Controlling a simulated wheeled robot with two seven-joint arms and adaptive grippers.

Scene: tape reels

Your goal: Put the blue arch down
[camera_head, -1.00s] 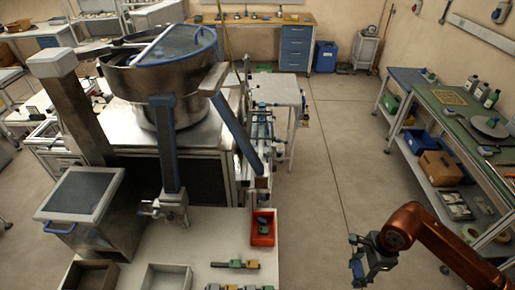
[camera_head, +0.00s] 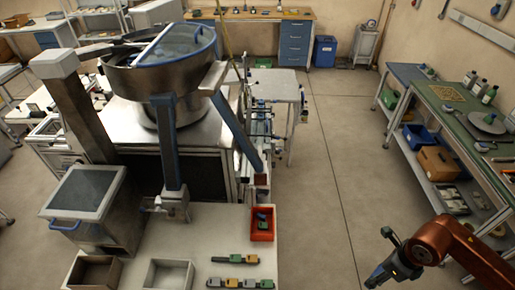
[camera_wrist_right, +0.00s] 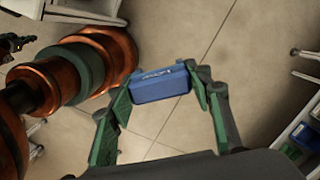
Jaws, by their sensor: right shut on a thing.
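The blue arch (camera_wrist_right: 160,83) shows in the right wrist view as a blue block with faint pale lettering on one side. Its arch opening cannot be made out. My right gripper (camera_wrist_right: 155,90) is shut on it, with one green-padded finger at each end. The floor shows far below the block. In the head view my right gripper (camera_head: 383,268) hangs over open floor at the lower right, to the right of the white table (camera_head: 205,230). The arch is hard to make out there. My left gripper is not in view.
A green-topped workbench (camera_head: 456,116) stands at the right. The floor between is clear.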

